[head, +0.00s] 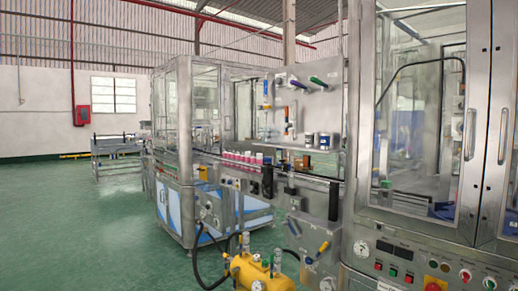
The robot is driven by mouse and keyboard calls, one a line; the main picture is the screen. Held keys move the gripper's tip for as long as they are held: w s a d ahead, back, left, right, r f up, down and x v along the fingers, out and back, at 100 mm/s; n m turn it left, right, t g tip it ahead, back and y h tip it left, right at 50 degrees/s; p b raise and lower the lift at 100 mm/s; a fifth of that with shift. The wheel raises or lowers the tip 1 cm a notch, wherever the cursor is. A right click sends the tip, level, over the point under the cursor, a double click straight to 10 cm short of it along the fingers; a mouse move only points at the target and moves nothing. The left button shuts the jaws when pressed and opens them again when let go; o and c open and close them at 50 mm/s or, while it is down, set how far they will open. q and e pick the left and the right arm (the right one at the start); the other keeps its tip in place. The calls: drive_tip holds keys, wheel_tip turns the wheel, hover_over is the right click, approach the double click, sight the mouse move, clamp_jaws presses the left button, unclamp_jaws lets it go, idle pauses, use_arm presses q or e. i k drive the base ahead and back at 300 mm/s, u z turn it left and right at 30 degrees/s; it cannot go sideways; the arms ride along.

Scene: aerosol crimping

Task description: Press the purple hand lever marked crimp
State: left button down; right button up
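A lever with a purple-blue handle (298,83) sticks out from the upper part of an upright metal panel (330,101) right of the picture's middle. It looks like the purple hand lever, but I cannot read any crimp marking at this size. A similar lever with a green handle (318,81) is just to its right on the same panel. The panel stands some way off. Neither of my grippers is in view.
A conveyor with pink-and-white cans (243,158) runs below the panel. A yellow compressor tank (262,275) with a black hose stands on the floor before the machine. A glazed metal cabinet (425,120) fills the right. Green floor (90,235) is clear at left.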

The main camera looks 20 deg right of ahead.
sight(306, 89)
drive_tip(key=z, duration=0.6)
drive_tip(key=i, duration=2.1)
drive_tip(key=z, duration=0.55)
